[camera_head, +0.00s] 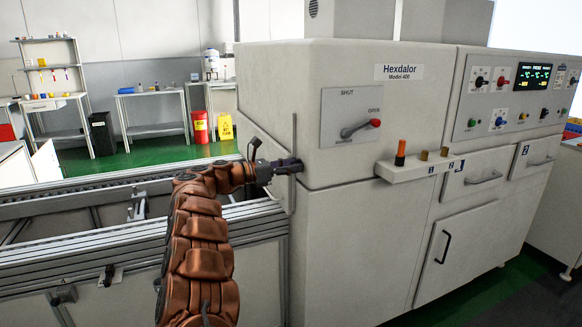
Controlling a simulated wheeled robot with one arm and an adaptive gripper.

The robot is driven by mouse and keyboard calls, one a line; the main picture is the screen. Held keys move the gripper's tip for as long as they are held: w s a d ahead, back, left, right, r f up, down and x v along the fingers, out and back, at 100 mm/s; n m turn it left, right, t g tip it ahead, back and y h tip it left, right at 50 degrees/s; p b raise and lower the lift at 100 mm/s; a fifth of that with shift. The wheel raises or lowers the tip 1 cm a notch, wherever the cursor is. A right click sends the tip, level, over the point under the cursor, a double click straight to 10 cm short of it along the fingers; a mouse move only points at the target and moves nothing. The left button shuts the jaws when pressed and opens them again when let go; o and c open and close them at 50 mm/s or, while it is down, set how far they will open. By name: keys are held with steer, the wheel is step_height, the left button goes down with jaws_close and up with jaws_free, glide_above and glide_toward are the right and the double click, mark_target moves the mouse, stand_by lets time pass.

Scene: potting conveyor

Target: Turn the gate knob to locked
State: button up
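My gripper (288,166) is at the left front corner of the beige Hexdalor machine (345,240), at the upright metal strip (294,135) there. It is small and dark in this view, and I cannot tell if its fingers are open or shut. No knob marked locked can be made out; one at the fingertips would be hidden by my gripper. A grey panel (338,100) marked SHUT and OPEN is on the machine's front, right of and above my gripper. Its lever has a red end (376,123) that points right, below the word OPEN. My gripper is apart from this lever.
A conveyor with metal rails (120,238) runs left from the machine, below my gripper. A small shelf (415,170) with an orange and black item (400,152) and amber pieces juts from the machine's front. A control panel (512,95) is at the right.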

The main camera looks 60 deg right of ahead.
steer(key=c, duration=0.6)
steer(key=shift+c, duration=0.2)
steer(key=shift+n, duration=0.3)
steer(key=n+p, duration=0.1)
steer(key=n, duration=0.4)
steer(key=n+p, duration=0.2)
steer(key=n, duration=0.4)
steer(key=n+p, duration=0.2)
steer(key=n, duration=0.4)
steer(key=shift+w+d+f, duration=0.1)
steer(key=shift+w+f, duration=0.05)
steer(key=shift+f, duration=0.1)
steer(key=shift+n, duration=0.3)
steer(key=o, duration=1.1)
